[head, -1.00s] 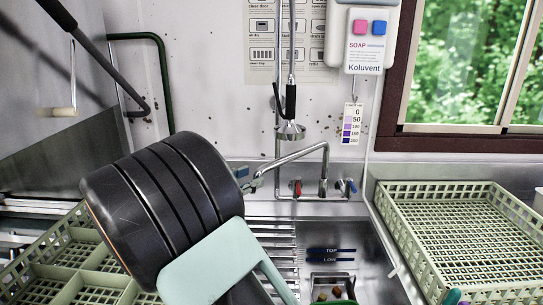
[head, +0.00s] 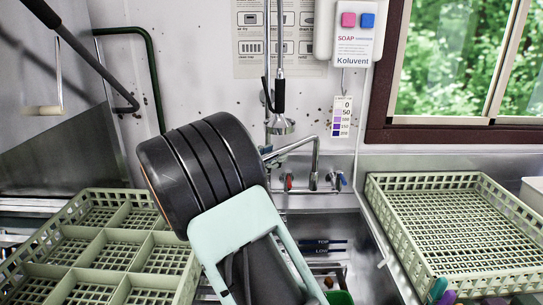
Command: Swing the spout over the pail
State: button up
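The metal spout (head: 316,152) is a bent tube at the back wall above the sink. It runs from behind my arm to the right, then turns down beside the red and blue tap knobs. A green rim or edge (head: 341,297), possibly the pail, shows at the bottom of the sink, mostly cut off by the frame and hidden by my arm. My gripper (head: 252,278) is partly in view at the bottom, dark behind a pale green bracket. Its fingertips are not clear, and I cannot tell whether it touches anything.
A spray head (head: 280,125) hangs above the spout. A divided green rack (head: 110,255) lies at left, and an open green rack (head: 450,220) stands at right with coloured items at its near corner. A soap dispenser (head: 355,38) is on the wall.

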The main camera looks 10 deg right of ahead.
grip_shut()
dwell(0.3)
